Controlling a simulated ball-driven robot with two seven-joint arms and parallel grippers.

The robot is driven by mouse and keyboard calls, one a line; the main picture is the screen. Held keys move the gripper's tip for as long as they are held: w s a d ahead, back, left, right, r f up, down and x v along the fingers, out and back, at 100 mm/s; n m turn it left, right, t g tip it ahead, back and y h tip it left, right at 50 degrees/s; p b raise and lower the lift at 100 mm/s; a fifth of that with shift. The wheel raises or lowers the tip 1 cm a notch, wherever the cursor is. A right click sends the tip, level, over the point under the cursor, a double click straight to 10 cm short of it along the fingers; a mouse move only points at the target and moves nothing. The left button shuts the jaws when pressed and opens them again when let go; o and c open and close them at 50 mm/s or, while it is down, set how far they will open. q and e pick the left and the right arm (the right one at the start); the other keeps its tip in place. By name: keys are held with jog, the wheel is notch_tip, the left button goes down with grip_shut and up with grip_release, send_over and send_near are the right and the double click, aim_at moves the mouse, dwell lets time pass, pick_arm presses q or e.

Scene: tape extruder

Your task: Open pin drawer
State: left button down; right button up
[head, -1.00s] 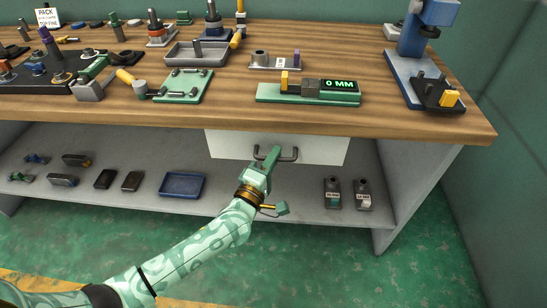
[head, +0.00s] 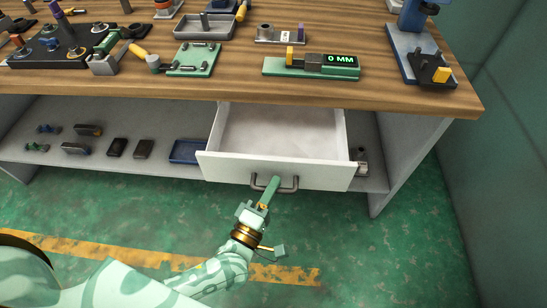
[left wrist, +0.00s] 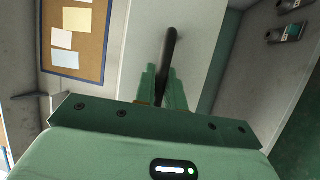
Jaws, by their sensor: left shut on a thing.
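The white drawer (head: 222,167) under the workbench is pulled well out in the head view. Its inside looks empty and pale, as far as I can see. A dark bar handle (head: 288,183) sits on its front. My left gripper (head: 268,190) is shut on this handle, below and in front of the drawer. In the left wrist view the dark handle (left wrist: 171,45) runs between the two green fingers (left wrist: 164,85). My right gripper is not in view.
The wooden bench top (head: 225,82) carries a green gauge reading 0 MM (head: 310,66), a green plate (head: 194,60) and a grey tray (head: 205,27). The lower shelf holds a blue tray (head: 187,151) and small dark blocks. The green floor in front is clear.

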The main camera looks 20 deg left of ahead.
pick_arm(q)
jog(key=shift+s+d+p, duration=0.1)
jog(key=shift+s+d, duration=0.15)
jog(key=shift+s, duration=0.6)
jog(key=shift+s+d+p, duration=0.15)
jog(key=shift+s+d, duration=0.05)
jog(key=shift+s, duration=0.6)
jog(key=shift+s+d+p, duration=0.1)
jog(key=shift+s+d, duration=0.15)
jog(key=shift+s, duration=0.6)
jog(key=c, duration=1.5)
grip_release()
jog(key=p+v, duration=0.1)
jog(key=v, duration=1.5)
jog(key=shift+s, duration=0.1)
jog(key=shift+s+f, duration=0.1)
